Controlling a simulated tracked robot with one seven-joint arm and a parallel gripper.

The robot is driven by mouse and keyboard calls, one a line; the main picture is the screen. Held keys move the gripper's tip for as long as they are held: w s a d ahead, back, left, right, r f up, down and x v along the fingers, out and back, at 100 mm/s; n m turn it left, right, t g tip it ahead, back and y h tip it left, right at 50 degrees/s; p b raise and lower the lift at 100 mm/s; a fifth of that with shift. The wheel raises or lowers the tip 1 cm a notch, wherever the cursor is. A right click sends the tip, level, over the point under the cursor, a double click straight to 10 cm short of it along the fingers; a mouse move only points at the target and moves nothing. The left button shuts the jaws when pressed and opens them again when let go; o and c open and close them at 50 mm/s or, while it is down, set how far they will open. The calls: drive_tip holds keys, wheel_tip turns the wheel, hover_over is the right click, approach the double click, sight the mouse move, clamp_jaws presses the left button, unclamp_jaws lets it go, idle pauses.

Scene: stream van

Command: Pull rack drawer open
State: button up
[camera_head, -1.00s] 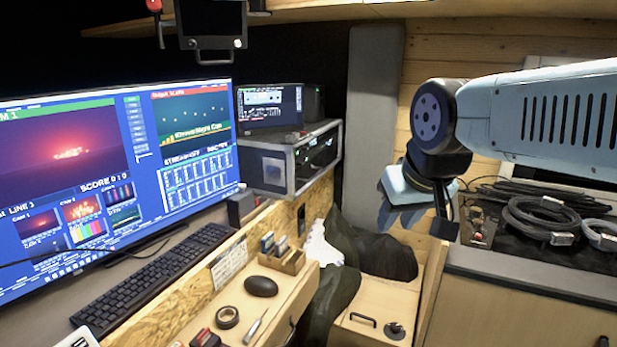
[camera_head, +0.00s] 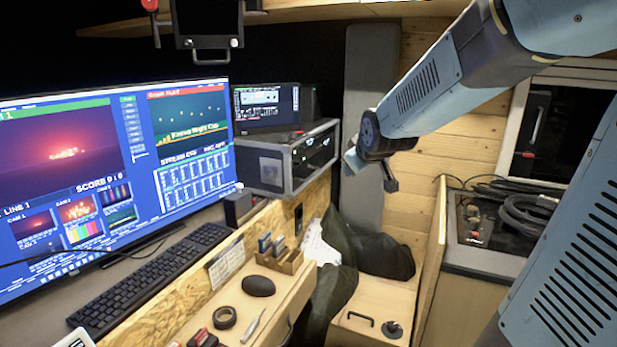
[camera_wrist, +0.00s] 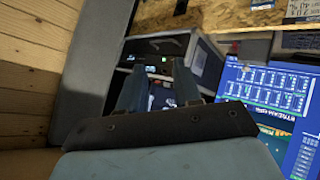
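The rack (camera_head: 285,163) is a grey box beside the monitor, below a small screen. Its open front faces right and holds dark units with small green lights; I cannot make out which is the drawer in the head view. In the wrist view the rack (camera_wrist: 201,65) lies ahead, its dark front (camera_wrist: 158,50) partly behind my fingers. My gripper (camera_wrist: 159,72) is open, with two dark fingers apart and nothing seen between them. In the head view my gripper is right of the rack, apart from it, its fingers mostly hidden by my wrist.
A large monitor (camera_head: 75,170) and keyboard (camera_head: 150,275) stand left of the rack. A grey upright panel (camera_head: 370,80) is behind my wrist. Dark bags (camera_head: 370,255) lie below, near a wooden box (camera_head: 375,310). Cables (camera_head: 515,205) lie on the right counter.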

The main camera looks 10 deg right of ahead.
drive_tip(key=w+f+n+t, duration=0.2)
drive_tip(key=w+f+n, duration=0.1)
drive_tip(key=w, duration=0.6)
drive_tip(key=n+t+y, duration=0.3)
drive_tip(key=n+t, duration=0.4)
drive_tip(key=n, duration=0.3)
approach(313, 175)
drive_tip(key=x, duration=1.1)
drive_tip(key=shift+f, duration=0.25)
drive_tip(key=shift+c, duration=0.3)
clamp_jaws()
drive_tip(key=shift+s+f, duration=0.1)
